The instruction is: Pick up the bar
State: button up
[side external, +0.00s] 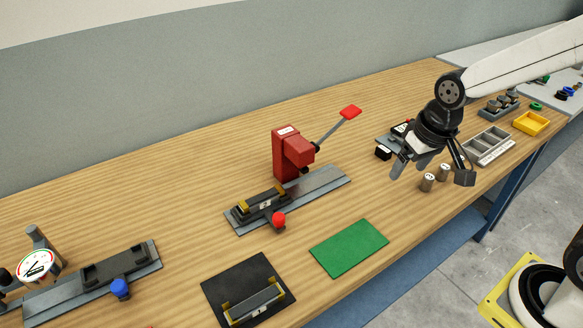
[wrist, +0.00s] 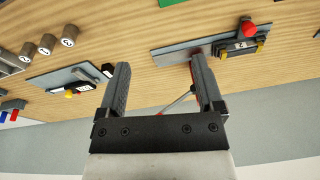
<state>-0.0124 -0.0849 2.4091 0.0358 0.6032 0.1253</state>
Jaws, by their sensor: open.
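A grey bar (side external: 254,303) with yellow ends and a white label lies on a black mat (side external: 216,287) at the front. A second dark bar-like piece (side external: 262,202) with yellow ends and a label sits in the fixture with a red knob, beside the red press; it also shows at the upper right of the wrist view (wrist: 238,49). My gripper (side external: 431,170) is open and empty, above the right part of the bench, well apart from both. Its two fingers (wrist: 161,78) stand wide apart in the wrist view. The bar on the mat does not show in the wrist view.
The red press (side external: 286,152) with its raised lever stands mid-bench. A green mat (side external: 349,247) is bare. Small cylinders (side external: 427,183) stand below my gripper, near a grey divided tray (side external: 488,146) and yellow bin (side external: 531,123). A dial gauge (side external: 37,266) is at far left.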

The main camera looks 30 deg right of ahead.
jog(key=w+a+r+m+g+y, duration=0.1)
jog(key=w+a+m, duration=0.25)
jog(key=w, duration=0.25)
jog(key=w+a+r+m+y, duration=0.1)
jog(key=w+a+m, duration=0.1)
jog(key=w+m, duration=0.35)
jog(key=m+g+y, duration=0.1)
jog(key=m+y, duration=0.1)
jog(key=m, duration=0.5)
send_over(262, 196)
jog(key=d, duration=0.2)
jog(key=shift+f, duration=7.35)
jog(key=shift+x, duration=2.55)
jog(key=shift+s, duration=0.1)
grip_shut()
